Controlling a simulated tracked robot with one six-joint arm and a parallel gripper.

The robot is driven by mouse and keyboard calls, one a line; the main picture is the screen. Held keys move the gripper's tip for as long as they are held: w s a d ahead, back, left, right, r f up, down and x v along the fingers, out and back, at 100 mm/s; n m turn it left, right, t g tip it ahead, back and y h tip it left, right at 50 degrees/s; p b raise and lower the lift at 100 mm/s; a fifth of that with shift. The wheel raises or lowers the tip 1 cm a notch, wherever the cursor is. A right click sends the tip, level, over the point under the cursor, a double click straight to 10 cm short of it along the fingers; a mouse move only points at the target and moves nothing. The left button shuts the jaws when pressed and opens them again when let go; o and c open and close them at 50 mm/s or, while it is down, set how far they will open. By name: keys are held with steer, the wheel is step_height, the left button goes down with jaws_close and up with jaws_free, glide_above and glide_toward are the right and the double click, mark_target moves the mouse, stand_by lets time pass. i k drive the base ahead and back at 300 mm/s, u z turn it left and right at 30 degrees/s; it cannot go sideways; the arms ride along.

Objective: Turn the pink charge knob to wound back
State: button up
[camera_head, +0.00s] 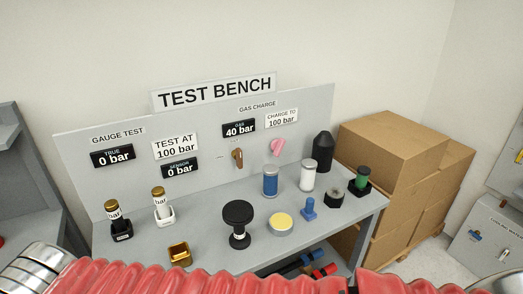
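The pink charge knob (277,147) is mounted on the grey back panel of the test bench, below the "CHARGE TO 100 bar" sign (281,118). It appears tilted, with its wider end up and to the right. Left of it, a brown knob (237,157) sits on the same panel, below the "GAS 40 bar" display (239,127). My gripper is not in view. A red ribbed sleeve and a metal joint of my arm cross the bottom of the picture, well below the knob.
The bench top (215,215) holds a black round-topped knob (238,222), a yellow-topped disc (281,223), a blue canister (270,180), a white canister (308,175) and a black pointed cylinder (322,151). Cardboard boxes (385,165) stand right of the bench.

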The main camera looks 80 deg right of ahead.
mark_target(277, 145)
steer(key=u, duration=0.3)
steer(key=k, duration=2.25)
steer(key=z, duration=1.1)
steer(key=i, duration=0.6)
steer(key=u, duration=0.05)
